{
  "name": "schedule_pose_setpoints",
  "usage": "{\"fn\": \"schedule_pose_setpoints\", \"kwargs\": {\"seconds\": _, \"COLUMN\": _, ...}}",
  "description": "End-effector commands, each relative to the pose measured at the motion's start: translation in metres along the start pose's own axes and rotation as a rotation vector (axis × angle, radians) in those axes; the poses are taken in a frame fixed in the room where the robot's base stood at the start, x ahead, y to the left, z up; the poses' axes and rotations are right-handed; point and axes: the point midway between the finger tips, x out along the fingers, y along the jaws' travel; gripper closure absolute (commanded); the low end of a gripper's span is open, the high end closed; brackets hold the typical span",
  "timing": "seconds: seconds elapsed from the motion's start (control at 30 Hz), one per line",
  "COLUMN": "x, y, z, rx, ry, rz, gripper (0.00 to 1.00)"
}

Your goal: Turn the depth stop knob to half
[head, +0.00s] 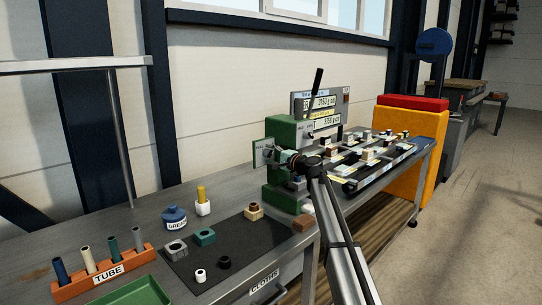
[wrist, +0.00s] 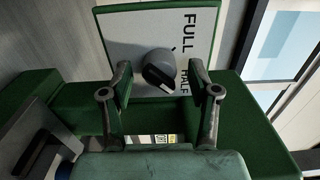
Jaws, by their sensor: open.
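The depth stop knob (wrist: 159,70) is a dark grey round knob with a raised grip, on a pale plate (wrist: 140,27) with a green edge. The plate reads FULL near the top and HALF lower, beside the knob's right side. My gripper (wrist: 160,73) is open, one finger on each side of the knob in the wrist view, with gaps showing on both sides. In the head view my gripper (head: 287,157) is in front of the green machine (head: 283,132), and it hides the knob.
A dark mat (head: 215,262) with several small blocks and rings lies left of the machine. An orange tube rack (head: 104,272) and a blue grease pot (head: 174,218) stand farther left. A display (head: 322,108) and rows of small parts are at the right, with an orange cabinet (head: 408,128) beyond.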

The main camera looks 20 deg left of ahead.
Motion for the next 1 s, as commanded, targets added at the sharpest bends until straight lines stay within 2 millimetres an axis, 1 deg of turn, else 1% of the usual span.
{"fn": "schedule_pose_setpoints", "kwargs": {"seconds": 0.17, "x": -0.013, "y": 0.000, "z": 0.001, "rx": 0.000, "ry": 0.001, "rz": 0.000, "gripper": 0.39}}
{"fn": "schedule_pose_setpoints", "kwargs": {"seconds": 0.27, "x": -0.027, "y": 0.000, "z": 0.002, "rx": -0.001, "ry": 0.001, "rz": 0.000, "gripper": 0.39}}
{"fn": "schedule_pose_setpoints", "kwargs": {"seconds": 0.6, "x": -0.091, "y": 0.000, "z": 0.002, "rx": 0.000, "ry": 0.002, "rz": -0.001, "gripper": 0.39}}
{"fn": "schedule_pose_setpoints", "kwargs": {"seconds": 0.7, "x": -0.105, "y": 0.000, "z": 0.002, "rx": 0.001, "ry": 0.001, "rz": -0.001, "gripper": 0.39}}
{"fn": "schedule_pose_setpoints", "kwargs": {"seconds": 0.83, "x": -0.117, "y": 0.000, "z": 0.001, "rx": 0.001, "ry": 0.001, "rz": -0.001, "gripper": 0.39}}
{"fn": "schedule_pose_setpoints", "kwargs": {"seconds": 1.0, "x": -0.119, "y": -0.001, "z": 0.000, "rx": 0.001, "ry": 0.000, "rz": -0.001, "gripper": 0.39}}
